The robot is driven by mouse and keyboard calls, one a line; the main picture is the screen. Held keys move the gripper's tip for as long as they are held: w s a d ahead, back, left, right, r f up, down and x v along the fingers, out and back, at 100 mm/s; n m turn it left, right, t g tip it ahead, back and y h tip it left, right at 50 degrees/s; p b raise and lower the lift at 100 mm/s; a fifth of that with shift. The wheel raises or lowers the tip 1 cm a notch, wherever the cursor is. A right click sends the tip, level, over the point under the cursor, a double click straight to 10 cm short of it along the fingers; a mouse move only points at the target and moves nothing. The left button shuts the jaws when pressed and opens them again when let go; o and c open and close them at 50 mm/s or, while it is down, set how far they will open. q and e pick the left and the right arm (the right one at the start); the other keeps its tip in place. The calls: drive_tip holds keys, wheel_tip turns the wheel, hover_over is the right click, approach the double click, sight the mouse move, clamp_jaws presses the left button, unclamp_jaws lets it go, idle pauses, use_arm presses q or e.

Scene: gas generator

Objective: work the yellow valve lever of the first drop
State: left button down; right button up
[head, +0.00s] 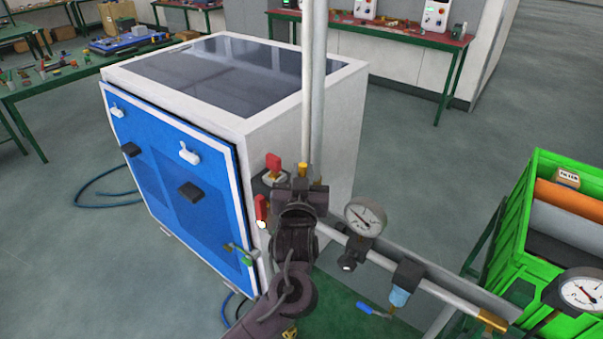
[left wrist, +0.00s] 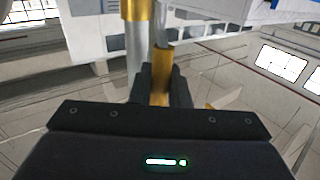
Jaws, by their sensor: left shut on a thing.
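A yellow valve lever (head: 303,169) shows as a small tip just above my left gripper (head: 301,189) in the head view, in front of the grey vertical pipe. In the left wrist view the yellow lever (left wrist: 161,76) stands between the two dark fingers of my left gripper (left wrist: 162,80), which is shut on it. The valve body and most of the lever are hidden behind the gripper in the head view. My right gripper is not in view.
A pressure gauge (head: 365,218) and a horizontal pipe (head: 440,293) lie to the right. A green crate (head: 512,235) with rolls stands at the right. Grey floor (head: 430,165) is clear behind.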

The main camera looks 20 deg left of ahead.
use_arm(q)
drive_tip(key=d+m+t, duration=0.1)
drive_tip(key=d+m+b, duration=0.1)
drive_tip(key=s+f+m+t, duration=0.1)
drive_tip(key=m, duration=0.1)
drive_tip(key=shift+d+t, duration=0.3)
drive_tip(key=shift+d, duration=0.1)
drive_tip(key=d+f+m+t+h+b, duration=0.1)
drive_tip(key=d+f+m+h+b, duration=0.1)
drive_tip(key=m+h, duration=0.4)
drive_tip(key=s+d+f+m+t+h+b, duration=0.1)
drive_tip(key=f+m+h+b, duration=0.4)
drive_tip(key=m, duration=0.9)
drive_tip(key=shift+s+d+t+h, duration=0.3)
drive_tip(key=shift+d+t+h, duration=0.35)
drive_tip(key=shift+h, duration=0.25)
drive_tip(key=shift+f+m, duration=0.1)
drive_tip(key=shift+m, duration=0.3)
drive_tip(key=c, duration=1.4)
unclamp_jaws()
drive_tip(key=shift+c, duration=0.2)
